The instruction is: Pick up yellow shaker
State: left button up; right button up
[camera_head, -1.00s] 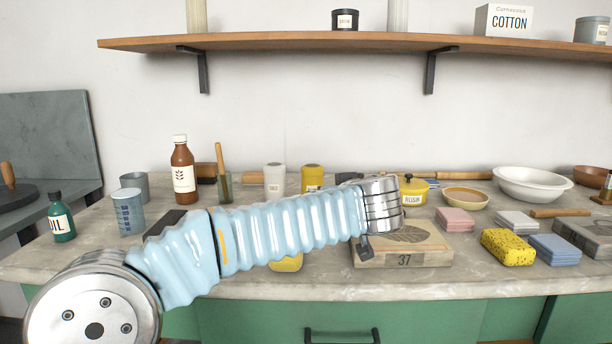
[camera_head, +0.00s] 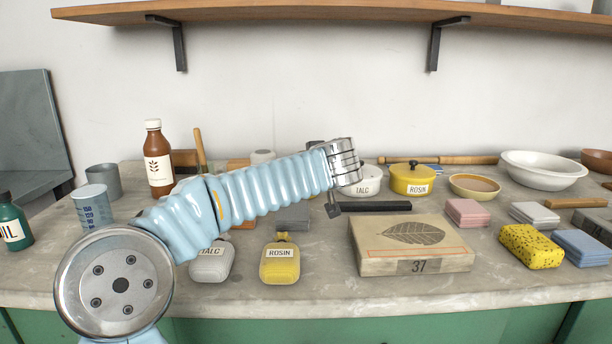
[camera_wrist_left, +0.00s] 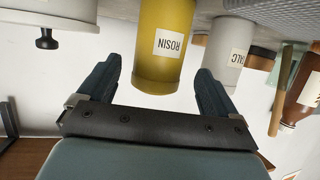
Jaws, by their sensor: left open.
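The yellow shaker (camera_wrist_left: 163,45), labelled ROSIN, shows upside down in the left wrist view. In the head view it is hidden behind my left arm. My left gripper (camera_wrist_left: 159,68) is open, with one finger on each side of the shaker's image. The fingers show no contact, and I cannot tell how far the shaker reaches between them. The white talc shaker (camera_wrist_left: 229,45) stands beside it, close to one finger; its top shows in the head view (camera_head: 262,156). My right gripper is not in view.
A yellow pot (camera_head: 411,181), a white pot (camera_head: 367,183) and a leaf-marked box (camera_head: 412,246) are to the right. A brown bottle (camera_head: 157,165) is left.

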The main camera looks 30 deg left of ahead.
pick_arm(q)
jog(key=x, duration=0.5)
jog(key=shift+w+r, duration=0.15)
jog(key=shift+w, duration=0.1)
jog(key=c, duration=1.2)
jog(key=shift+r, duration=0.1)
jog(key=shift+r, duration=0.45)
notch_tip(320, 180, up, 3)
jog(key=shift+f+p, duration=0.1)
jog(key=shift+p, duration=0.8)
jog(key=r+v, duration=0.1)
jog(key=v, duration=0.4)
jog(key=r+p+v, duration=0.1)
jog(key=v, duration=0.5)
jog(key=a+r+v, duration=0.1)
jog(key=v, duration=0.4)
jog(key=shift+w+r, duration=0.2)
jog(key=shift+r, duration=0.15)
